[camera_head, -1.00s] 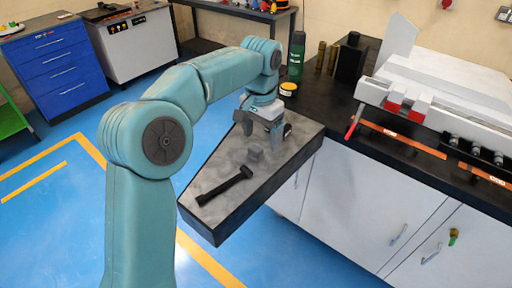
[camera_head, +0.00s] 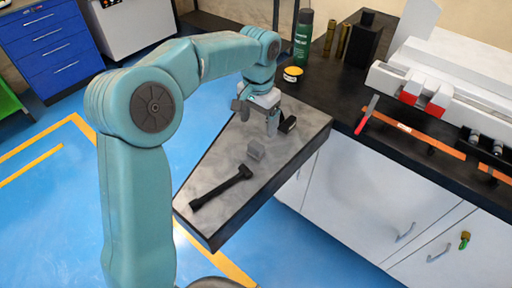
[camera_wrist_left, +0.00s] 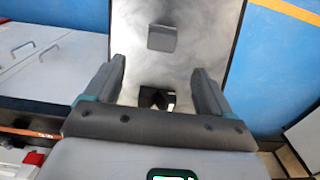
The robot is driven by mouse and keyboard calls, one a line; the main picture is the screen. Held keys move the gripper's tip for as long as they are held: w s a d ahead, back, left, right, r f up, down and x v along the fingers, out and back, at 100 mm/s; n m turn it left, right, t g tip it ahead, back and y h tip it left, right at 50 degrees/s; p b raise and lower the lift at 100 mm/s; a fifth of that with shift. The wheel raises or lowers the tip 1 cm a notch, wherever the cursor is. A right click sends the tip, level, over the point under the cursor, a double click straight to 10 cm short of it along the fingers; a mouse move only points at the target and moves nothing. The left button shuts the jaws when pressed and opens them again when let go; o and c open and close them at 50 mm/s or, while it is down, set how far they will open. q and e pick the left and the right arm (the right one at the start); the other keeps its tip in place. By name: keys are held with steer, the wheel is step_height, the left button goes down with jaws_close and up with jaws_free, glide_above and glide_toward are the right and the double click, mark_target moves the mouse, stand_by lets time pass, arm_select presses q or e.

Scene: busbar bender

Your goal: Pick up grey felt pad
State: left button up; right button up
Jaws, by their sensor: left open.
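The grey felt pad (camera_head: 256,149) appears as a small grey block on the mottled grey top of the wedge-shaped bench extension (camera_head: 215,178). It also shows in the left wrist view (camera_wrist_left: 162,38), beyond the fingertips and apart from them. My left gripper (camera_head: 257,118) is open, above the far part of this top, behind the pad. In the left wrist view its two fingers (camera_wrist_left: 158,68) stand wide apart with nothing gripped. A small black object (camera_wrist_left: 155,98) lies below, between the fingers in that view. My right gripper is not in view.
A black hammer-like tool (camera_head: 222,187) lies in front of the pad. The small black object (camera_head: 288,124) sits beside my gripper. A green bottle (camera_head: 303,38), a yellow-lidded tin (camera_head: 293,74) and the white bender (camera_head: 455,90) stand on the black worktop.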

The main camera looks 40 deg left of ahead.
mark_target(256, 145)
arm_select(q)
steer(key=f, duration=0.4)
steer(key=shift+w+a+f, duration=0.15)
steer(key=shift+w+a, duration=0.1)
steer(key=shift+w, duration=0.05)
steer(key=shift+s+d+f, duration=0.1)
steer(key=shift+d+f, duration=0.1)
steer(key=shift+s+f+p, duration=0.6)
steer(key=shift+s+f, duration=0.15)
steer(key=shift+f, duration=0.25)
steer(key=shift+w+a+f, duration=0.1)
steer(key=shift+f, duration=0.55)
steer(key=shift+w+a+f, duration=0.1)
steer(key=shift+f, duration=0.5)
steer(key=shift+w+f, duration=0.15)
steer(key=shift+f, duration=0.1)
steer(key=shift+d+r, duration=0.15)
steer(key=shift+d, duration=0.05)
steer(key=shift+s+a, duration=0.1)
steer(key=shift+s, duration=0.15)
steer(key=c, duration=1)
steer(key=shift+w, duration=0.1)
steer(key=shift+c, duration=0.6)
